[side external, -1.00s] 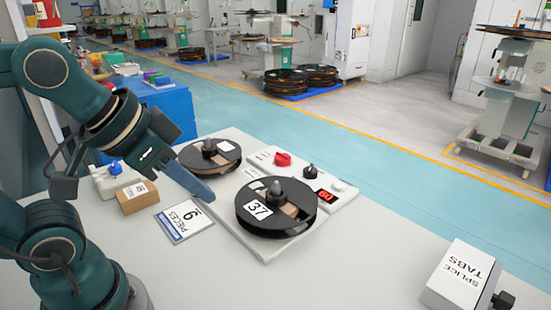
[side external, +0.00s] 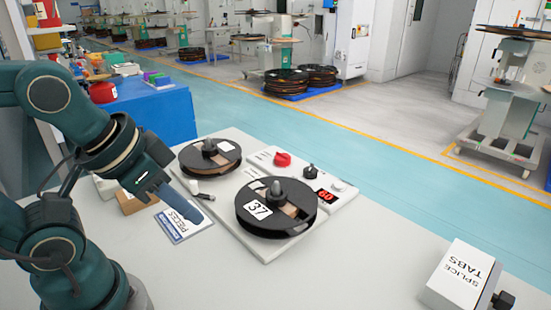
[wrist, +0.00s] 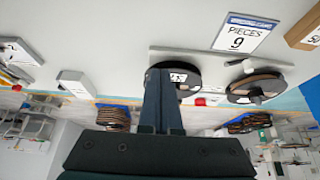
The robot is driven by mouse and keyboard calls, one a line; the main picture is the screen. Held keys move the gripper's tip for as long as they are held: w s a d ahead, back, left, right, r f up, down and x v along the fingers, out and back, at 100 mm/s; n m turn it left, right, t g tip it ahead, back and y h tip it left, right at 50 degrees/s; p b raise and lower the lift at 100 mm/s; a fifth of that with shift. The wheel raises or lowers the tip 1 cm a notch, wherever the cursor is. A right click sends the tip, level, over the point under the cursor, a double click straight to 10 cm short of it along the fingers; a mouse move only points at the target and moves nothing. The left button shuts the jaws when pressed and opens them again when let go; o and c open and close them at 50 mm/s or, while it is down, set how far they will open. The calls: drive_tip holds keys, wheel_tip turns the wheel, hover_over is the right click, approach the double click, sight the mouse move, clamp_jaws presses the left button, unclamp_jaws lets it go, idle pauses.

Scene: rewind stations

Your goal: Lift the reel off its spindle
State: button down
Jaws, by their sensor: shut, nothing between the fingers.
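A black reel with a white label reading 37 (side external: 276,209) sits flat on a spindle at the front of the light station plate (side external: 262,248). A second black reel (side external: 210,157) with a white label sits on the plate's rear left. Dark spindle knobs stand up through both. My gripper (side external: 206,218) is shut and empty, left of the 37 reel and apart from it, above the pieces card. In the wrist view my shut fingers (wrist: 162,85) hide part of the 37 reel (wrist: 188,77), and the second reel (wrist: 256,87) is to its right.
A pieces card (side external: 182,224) lies on the table, partly behind my fingers. The station has a red knob (side external: 282,159), a black knob and a red display. A small crank handle (side external: 203,196) is beside the reels. A splice tabs box (side external: 462,275) stands right; the front table is clear.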

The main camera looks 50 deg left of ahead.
drive_tip(key=shift+c, duration=0.5)
unclamp_jaws()
